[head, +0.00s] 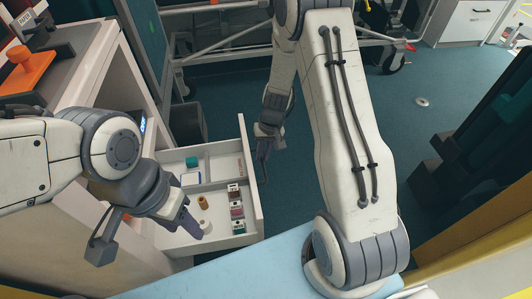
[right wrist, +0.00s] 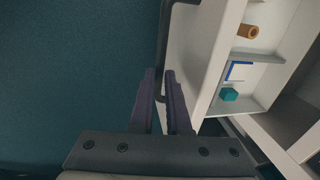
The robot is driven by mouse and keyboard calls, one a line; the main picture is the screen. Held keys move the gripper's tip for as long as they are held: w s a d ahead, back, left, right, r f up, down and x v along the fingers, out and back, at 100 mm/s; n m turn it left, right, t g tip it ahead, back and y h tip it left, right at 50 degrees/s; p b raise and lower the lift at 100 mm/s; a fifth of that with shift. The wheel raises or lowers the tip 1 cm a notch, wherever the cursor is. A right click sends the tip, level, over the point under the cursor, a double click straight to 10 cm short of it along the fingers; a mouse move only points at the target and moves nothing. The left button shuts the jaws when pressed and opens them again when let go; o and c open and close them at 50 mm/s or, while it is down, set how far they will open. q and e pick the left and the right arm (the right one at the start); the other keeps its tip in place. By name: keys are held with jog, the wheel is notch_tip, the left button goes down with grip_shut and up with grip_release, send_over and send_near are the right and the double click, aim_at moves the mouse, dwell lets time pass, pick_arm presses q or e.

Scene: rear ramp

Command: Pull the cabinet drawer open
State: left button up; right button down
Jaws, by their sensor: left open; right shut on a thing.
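The white cabinet drawer (head: 252,181) stands pulled out from the cabinet (head: 88,78), and its divided inside is visible from above. In the right wrist view the drawer front (right wrist: 200,50) runs beside a dark bar handle (right wrist: 165,38). My right gripper (head: 264,152) is at the outer face of the drawer front. It also shows in the right wrist view (right wrist: 161,80), with its purple fingers shut on the handle. My left gripper (head: 196,230) is open and hangs over the near part of the drawer, holding nothing visible.
The drawer holds a teal cube (head: 192,161), a brown cylinder (head: 203,202) and several small boxes (head: 236,208). A light blue surface (head: 275,262) lies close in front. A wheeled metal frame (head: 225,50) stands behind. The teal floor (head: 290,150) right of the drawer is free.

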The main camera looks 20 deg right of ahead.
jog(key=c, duration=0.9)
grip_release()
jog(key=r+p, duration=0.1)
jog(key=r, duration=0.2)
jog(key=d+r+p, duration=0.1)
jog(key=r, duration=0.3)
jog(key=d+r+p, duration=0.1)
jog(key=r+p, duration=0.1)
jog(key=r, duration=0.1)
jog(key=shift+s+r, duration=0.15)
jog(key=shift+s, duration=0.05)
